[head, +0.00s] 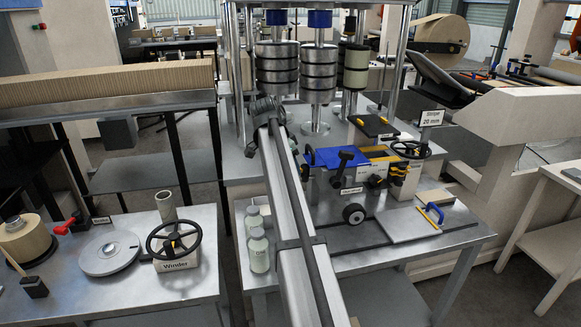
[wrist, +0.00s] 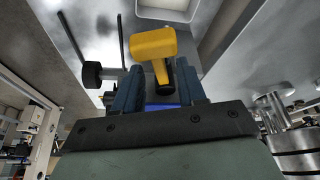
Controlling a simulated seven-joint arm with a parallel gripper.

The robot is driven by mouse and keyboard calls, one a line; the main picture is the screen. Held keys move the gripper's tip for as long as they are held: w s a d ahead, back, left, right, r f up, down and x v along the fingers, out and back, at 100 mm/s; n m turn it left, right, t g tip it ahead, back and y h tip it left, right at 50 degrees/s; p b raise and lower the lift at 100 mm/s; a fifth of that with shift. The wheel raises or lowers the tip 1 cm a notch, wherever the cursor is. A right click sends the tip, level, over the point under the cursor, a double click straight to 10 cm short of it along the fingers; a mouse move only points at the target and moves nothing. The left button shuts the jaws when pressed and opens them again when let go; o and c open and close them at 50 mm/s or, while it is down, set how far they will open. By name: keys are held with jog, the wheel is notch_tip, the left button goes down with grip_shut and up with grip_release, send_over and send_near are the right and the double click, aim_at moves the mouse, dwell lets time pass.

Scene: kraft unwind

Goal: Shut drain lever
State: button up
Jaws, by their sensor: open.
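In the wrist view, a yellow T-shaped handle (wrist: 153,44) with a short stem is above and between the fingertips of my gripper (wrist: 157,85). It may be the drain lever, but no label on it can be read. The two dark blue fingers are apart. A gap shows between the stem and the fingers, though contact with the stem cannot be judged for certain. In the head view, my arm runs up the middle, and my gripper's fingertips cannot be made out. A red-handled lever (head: 70,222) stands on the left bench.
The wrist view shows a black knob (wrist: 92,72) left of my fingers and a pale basin (wrist: 168,8) at the top.

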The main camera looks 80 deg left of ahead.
jog(key=shift+w+f, duration=0.1)
grip_shut()
dwell(0.4)
dwell(0.3)
